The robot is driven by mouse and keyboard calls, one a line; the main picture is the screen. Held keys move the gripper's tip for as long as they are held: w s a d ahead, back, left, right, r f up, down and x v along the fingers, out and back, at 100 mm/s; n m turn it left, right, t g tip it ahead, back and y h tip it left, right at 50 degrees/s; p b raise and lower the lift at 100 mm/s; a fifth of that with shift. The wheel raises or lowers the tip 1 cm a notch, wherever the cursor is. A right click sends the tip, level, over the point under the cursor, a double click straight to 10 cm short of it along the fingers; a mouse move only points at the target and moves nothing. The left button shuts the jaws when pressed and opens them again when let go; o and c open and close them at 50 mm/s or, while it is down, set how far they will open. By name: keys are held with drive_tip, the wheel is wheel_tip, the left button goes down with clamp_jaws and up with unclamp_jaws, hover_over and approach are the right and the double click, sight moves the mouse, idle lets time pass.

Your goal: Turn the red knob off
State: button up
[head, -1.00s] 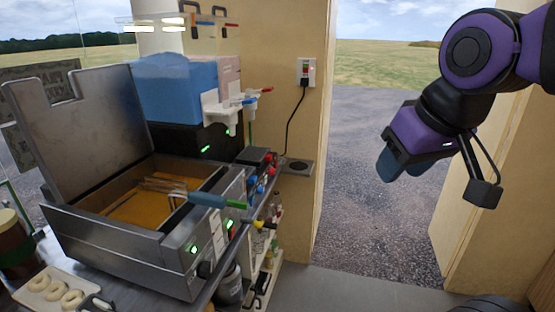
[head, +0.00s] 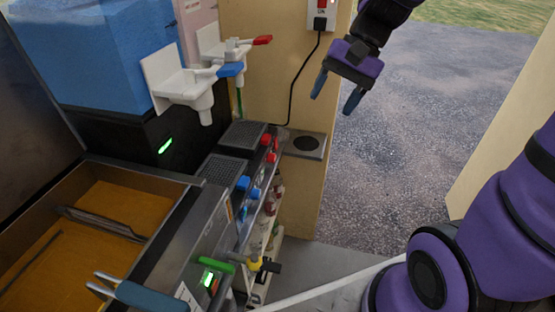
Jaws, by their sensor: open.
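Two small red knobs, one higher (head: 266,141) and one lower (head: 271,157), sit at the front of the far dark-topped unit (head: 243,134) on the counter. Which way they are turned is too small to tell. My gripper (head: 335,104) is open and empty, with its two blue fingers pointing down. In the picture it is above and to the right of the red knobs, clear of them, in front of the doorway.
Blue knobs (head: 242,184) sit on the nearer unit. A fryer (head: 180,185) with a blue-handled basket (head: 150,296) fills the left. A black cord (head: 291,100) hangs from the wall socket. The doorway is open.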

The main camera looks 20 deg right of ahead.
drive_tip(key=w+d+f+m+t+y, duration=0.2)
drive_tip(key=w+f+m+y, duration=0.45)
drive_tip(key=f, duration=0.65)
drive_tip(key=w+d+f+m+t+y, duration=0.2)
drive_tip(key=w+f+m+y, duration=0.2)
drive_tip(key=w+f+m, duration=0.6)
drive_tip(key=m+t, duration=0.4)
drive_tip(key=t, duration=0.1)
approach(272, 158)
drive_tip(key=x, duration=0.5)
drive_tip(key=w+f+x, duration=0.1)
drive_tip(key=x, duration=0.2)
drive_tip(key=shift+w+d+f, duration=0.1)
drive_tip(key=shift+w, duration=0.05)
drive_tip(key=c, duration=0.9)
